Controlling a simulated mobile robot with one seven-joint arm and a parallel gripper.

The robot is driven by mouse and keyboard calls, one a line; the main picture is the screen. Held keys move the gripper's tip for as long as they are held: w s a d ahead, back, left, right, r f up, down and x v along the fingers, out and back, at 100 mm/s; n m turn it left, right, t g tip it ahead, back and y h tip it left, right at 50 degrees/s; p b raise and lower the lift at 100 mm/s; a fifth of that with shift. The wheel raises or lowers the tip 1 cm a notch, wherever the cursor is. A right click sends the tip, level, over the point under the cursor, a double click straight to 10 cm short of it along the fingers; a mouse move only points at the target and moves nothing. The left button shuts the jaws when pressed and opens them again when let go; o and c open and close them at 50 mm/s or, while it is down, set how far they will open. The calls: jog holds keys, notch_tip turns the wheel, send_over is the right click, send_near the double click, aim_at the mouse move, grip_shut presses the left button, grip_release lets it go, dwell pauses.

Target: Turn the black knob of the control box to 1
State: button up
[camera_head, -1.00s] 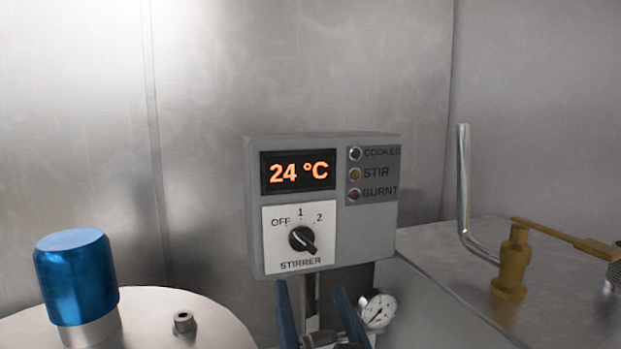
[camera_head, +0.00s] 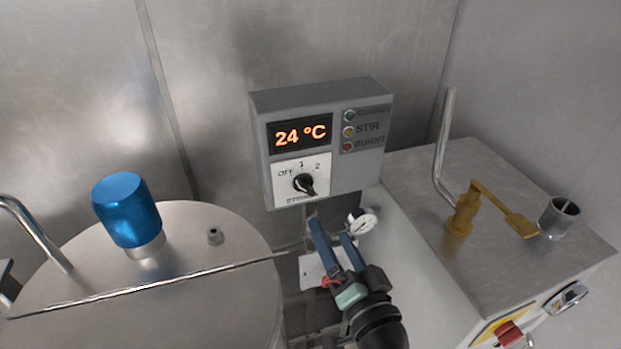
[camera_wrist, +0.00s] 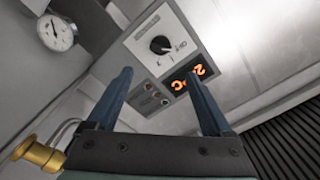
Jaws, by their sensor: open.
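The grey control box (camera_head: 322,90) is in the middle of the head view. Its display reads 24 °C. The black knob (camera_head: 304,184) sits on the white STIRRER plate below the display, with OFF at upper left, 1 above and 2 at upper right. Its grip slants from upper left to lower right, in line with OFF. My gripper (camera_head: 328,228) is open and empty, just below the box in the picture, fingers pointing up towards it. In the wrist view the knob (camera_wrist: 160,45) shows beyond and between my open fingertips (camera_wrist: 159,74), apart from them.
A round metal vessel with a blue cap (camera_head: 127,211) stands at the left. A dial gauge (camera_head: 362,222) is just below the box, close to my fingers. At the right is a metal cabinet (camera_head: 420,175) with a brass lever (camera_head: 465,210) and a bent pipe (camera_head: 443,140).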

aim_at(309, 190)
jog(key=p+x, duration=0.3)
jog(key=x, duration=0.9)
jog(key=shift+w, duration=0.15)
grip_shut()
